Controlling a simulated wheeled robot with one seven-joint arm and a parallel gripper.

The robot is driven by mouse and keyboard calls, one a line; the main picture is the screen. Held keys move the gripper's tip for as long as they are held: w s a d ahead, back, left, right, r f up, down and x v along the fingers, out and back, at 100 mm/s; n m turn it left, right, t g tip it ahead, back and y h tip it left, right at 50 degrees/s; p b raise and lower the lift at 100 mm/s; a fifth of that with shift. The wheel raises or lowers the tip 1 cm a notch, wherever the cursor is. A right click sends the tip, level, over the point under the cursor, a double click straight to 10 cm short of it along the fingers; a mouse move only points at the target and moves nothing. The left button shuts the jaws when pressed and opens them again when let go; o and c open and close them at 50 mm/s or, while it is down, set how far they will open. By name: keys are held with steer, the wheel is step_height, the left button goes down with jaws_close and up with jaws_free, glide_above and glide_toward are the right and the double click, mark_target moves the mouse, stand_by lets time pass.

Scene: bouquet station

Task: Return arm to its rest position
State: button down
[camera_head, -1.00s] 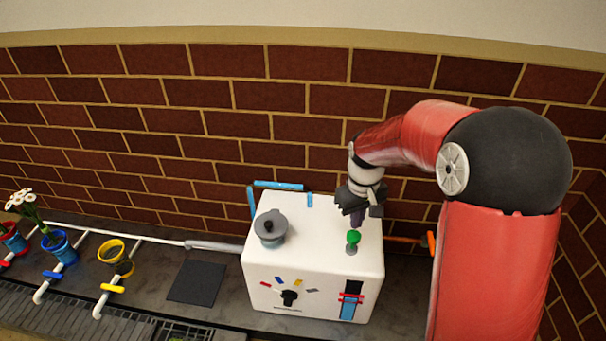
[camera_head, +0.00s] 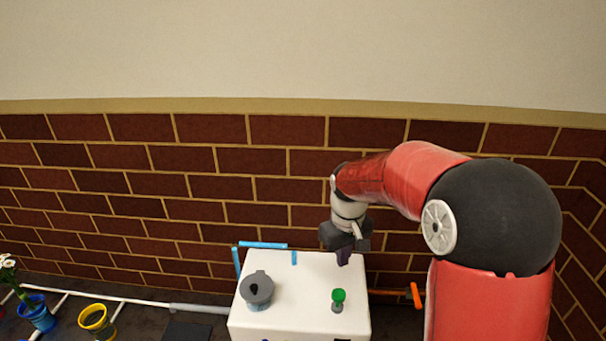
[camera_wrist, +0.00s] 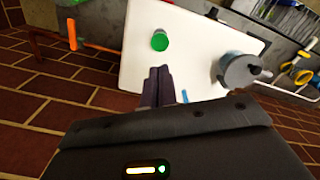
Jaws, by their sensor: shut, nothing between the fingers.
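My gripper (camera_head: 344,256) hangs from the red arm above the back right part of a white box (camera_head: 300,310). Its fingers point down and are closed together with nothing between them. They also show shut in the wrist view (camera_wrist: 157,88), apart from the green knob (camera_wrist: 160,41) on the box top. In the head view the green knob (camera_head: 338,295) stands in front of and below the fingertips. A grey lidded pot (camera_head: 256,290) sits on the left of the box top.
Blue pipes (camera_head: 264,245) rise at the box's back left. An orange handle (camera_head: 416,295) is at its right. A blue pot with white flowers (camera_head: 38,312) and a yellow pot (camera_head: 97,322) stand at far left. A brick wall (camera_head: 180,190) is close behind.

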steer(key=s+d+r+m+t, duration=0.3)
steer(key=s+d+r, duration=0.3)
steer(key=s+r, duration=0.45)
steer(key=s+d+r+m+t, duration=0.1)
steer(key=s+d+m+t, duration=0.1)
steer(key=s, duration=1.1)
steer(key=shift+d+r+m+t, duration=0.25)
steer(key=shift+d+m, duration=0.25)
steer(key=shift+d, duration=0.65)
